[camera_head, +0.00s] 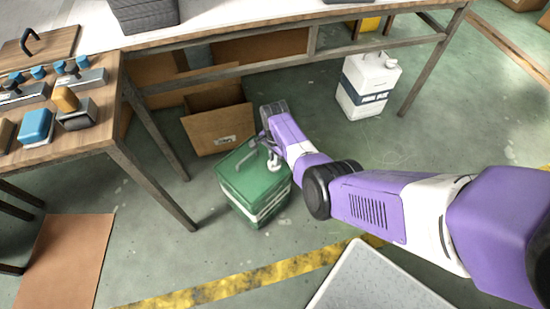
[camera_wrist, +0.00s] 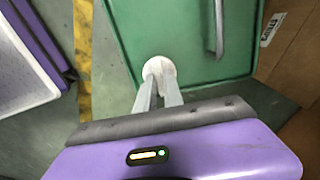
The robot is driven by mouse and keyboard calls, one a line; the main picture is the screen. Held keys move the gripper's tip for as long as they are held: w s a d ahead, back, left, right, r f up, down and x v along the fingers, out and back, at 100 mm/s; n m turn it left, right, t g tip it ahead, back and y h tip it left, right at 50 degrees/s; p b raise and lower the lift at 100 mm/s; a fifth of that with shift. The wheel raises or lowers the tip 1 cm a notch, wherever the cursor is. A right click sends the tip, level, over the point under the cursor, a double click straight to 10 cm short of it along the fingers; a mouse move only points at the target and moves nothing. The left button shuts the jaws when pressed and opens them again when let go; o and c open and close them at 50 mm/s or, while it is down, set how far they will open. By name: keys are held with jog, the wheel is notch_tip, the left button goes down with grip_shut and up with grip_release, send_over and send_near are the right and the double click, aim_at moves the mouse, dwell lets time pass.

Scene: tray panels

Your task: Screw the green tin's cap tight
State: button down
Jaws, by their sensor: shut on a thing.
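The pale round cap (camera_wrist: 159,68) sits near one edge of that top. My gripper (camera_wrist: 160,85) has its two fingers on the cap, shut on it. In the head view my gripper (camera_head: 268,142) reaches down over the tin and partly hides the cap.
An open cardboard box (camera_head: 217,125) stands close behind the tin. A white canister (camera_head: 367,84) is on the floor further right. A wooden table (camera_head: 110,130) with blue-topped items is at the left. A pale speckled panel (camera_head: 370,280) lies in front.

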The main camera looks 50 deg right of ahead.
dwell(0.3)
jog(key=c, duration=1.5)
grip_release()
jog(key=shift+o, duration=0.2)
jog(key=shift+r+p, duration=1.7)
jog(key=shift+r, duration=2.2)
